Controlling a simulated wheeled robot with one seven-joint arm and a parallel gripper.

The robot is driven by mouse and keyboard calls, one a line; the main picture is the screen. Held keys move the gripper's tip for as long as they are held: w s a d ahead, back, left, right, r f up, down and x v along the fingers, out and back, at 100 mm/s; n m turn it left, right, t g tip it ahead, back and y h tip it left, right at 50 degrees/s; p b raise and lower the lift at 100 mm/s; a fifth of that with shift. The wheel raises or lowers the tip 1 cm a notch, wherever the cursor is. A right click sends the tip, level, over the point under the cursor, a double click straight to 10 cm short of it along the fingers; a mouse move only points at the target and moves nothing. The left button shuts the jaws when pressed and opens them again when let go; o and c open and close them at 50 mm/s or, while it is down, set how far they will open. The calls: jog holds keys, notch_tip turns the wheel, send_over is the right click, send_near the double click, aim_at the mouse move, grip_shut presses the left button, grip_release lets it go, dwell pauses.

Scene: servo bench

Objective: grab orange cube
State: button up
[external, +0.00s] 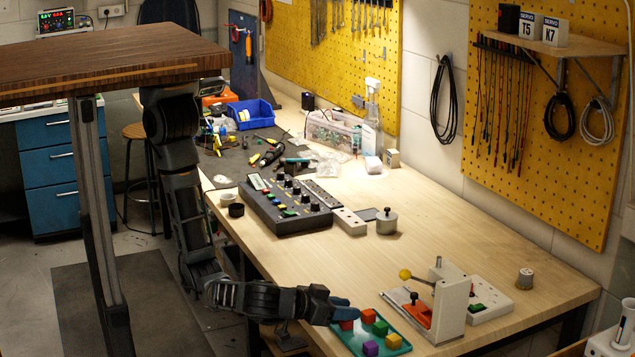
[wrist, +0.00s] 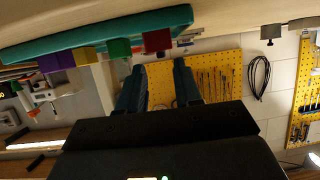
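A teal tray (external: 345,340) at the bench's front edge holds several small cubes. I cannot tell for sure which is orange rather than red. My gripper (external: 345,308) is at the tray's left end, beside and partly over a red cube (external: 346,325). In the wrist view my gripper (wrist: 158,66) is open with an empty gap. A red cube (wrist: 157,40) is beyond the fingertips, apart from them.
A white fixture (external: 451,300) with a yellow-knobbed lever stands close to the tray's right. A control box (external: 285,205) with colored buttons sits farther back. The bench between them is mostly clear. A raised brown tabletop (external: 110,58) is at upper left.

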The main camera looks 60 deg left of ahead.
aim_at(367, 313)
jog(key=shift+f+p+x, duration=0.15)
jog(key=shift+p+x, duration=0.2)
jog(key=shift+x, duration=0.95)
jog(key=shift+f+p+x, duration=0.15)
jog(key=shift+p+x, duration=0.15)
jog(key=shift+x, duration=1)
jog(key=shift+s, duration=0.15)
grip_shut()
jog(key=shift+r, duration=0.1)
